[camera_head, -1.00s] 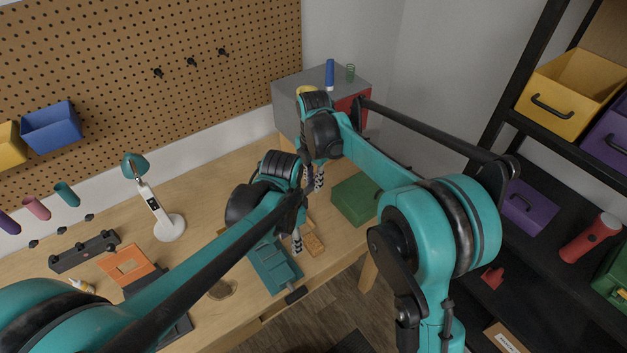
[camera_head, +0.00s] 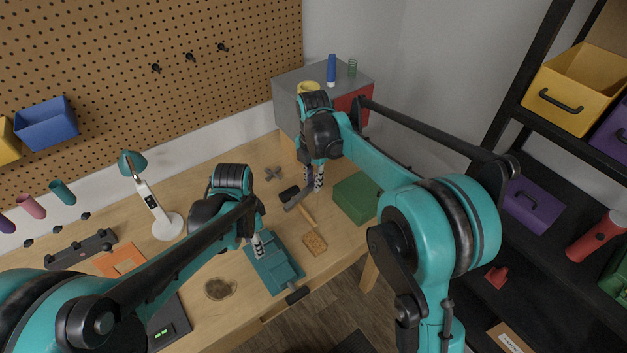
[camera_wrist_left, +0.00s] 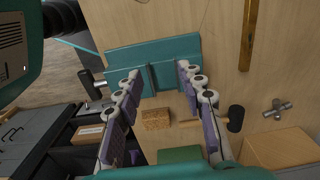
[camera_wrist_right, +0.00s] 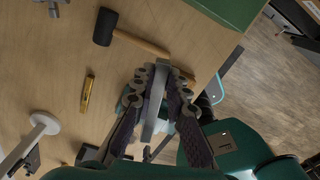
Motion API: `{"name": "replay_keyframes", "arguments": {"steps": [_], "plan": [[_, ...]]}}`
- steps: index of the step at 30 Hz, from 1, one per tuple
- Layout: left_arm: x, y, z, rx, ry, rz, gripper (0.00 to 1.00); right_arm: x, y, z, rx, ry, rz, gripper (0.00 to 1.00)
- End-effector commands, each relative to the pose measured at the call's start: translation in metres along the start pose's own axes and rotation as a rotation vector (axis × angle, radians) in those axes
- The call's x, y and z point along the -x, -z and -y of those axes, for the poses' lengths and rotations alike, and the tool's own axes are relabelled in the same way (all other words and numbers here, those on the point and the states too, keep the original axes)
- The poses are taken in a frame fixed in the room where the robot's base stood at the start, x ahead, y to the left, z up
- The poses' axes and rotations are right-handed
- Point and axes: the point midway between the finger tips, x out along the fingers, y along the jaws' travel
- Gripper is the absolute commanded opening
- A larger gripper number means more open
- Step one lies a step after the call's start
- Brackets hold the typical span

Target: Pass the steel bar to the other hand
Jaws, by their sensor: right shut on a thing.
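The steel bar (camera_head: 298,200) is a flat grey bar held at a slant above the workbench. My right gripper (camera_head: 313,185) is shut on it; in the right wrist view the bar (camera_wrist_right: 155,103) stands between the two fingers (camera_wrist_right: 158,88). My left gripper (camera_head: 258,246) is to the left of the bar and apart from it, over the teal vise (camera_head: 285,272). In the left wrist view its fingers (camera_wrist_left: 160,95) are spread with nothing held between them, and the vise (camera_wrist_left: 125,56) is beyond them. The bar is not clearly seen there.
A black-headed mallet (camera_wrist_right: 105,27) lies on the bench (camera_head: 195,270) below the bar. A brown block (camera_head: 314,244) and a green box (camera_head: 354,198) lie to its right. A metal cross-shaped piece (camera_head: 273,173) lies behind. The white lamp (camera_head: 168,226) stands on the left.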

Motion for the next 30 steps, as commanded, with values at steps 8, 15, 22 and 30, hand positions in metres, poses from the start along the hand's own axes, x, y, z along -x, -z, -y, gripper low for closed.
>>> {"name": "replay_keyframes", "arguments": {"steps": [8,15,22,30], "plan": [[0.048,-0.027,-0.014,0.315,0.137,-0.150,0.39,0.000,0.000,0.000,0.000,0.000,0.000,0.00],[0.081,-0.054,-0.031,0.669,0.246,-0.369,0.39,0.000,0.000,0.000,0.000,0.000,0.000,0.00],[0.091,-0.069,-0.040,0.870,0.282,-0.518,0.39,0.000,0.000,0.000,0.000,0.000,0.000,0.00],[0.094,-0.071,-0.042,0.921,0.287,-0.559,0.39,0.000,0.000,0.000,0.000,0.000,0.000,0.00]]}}
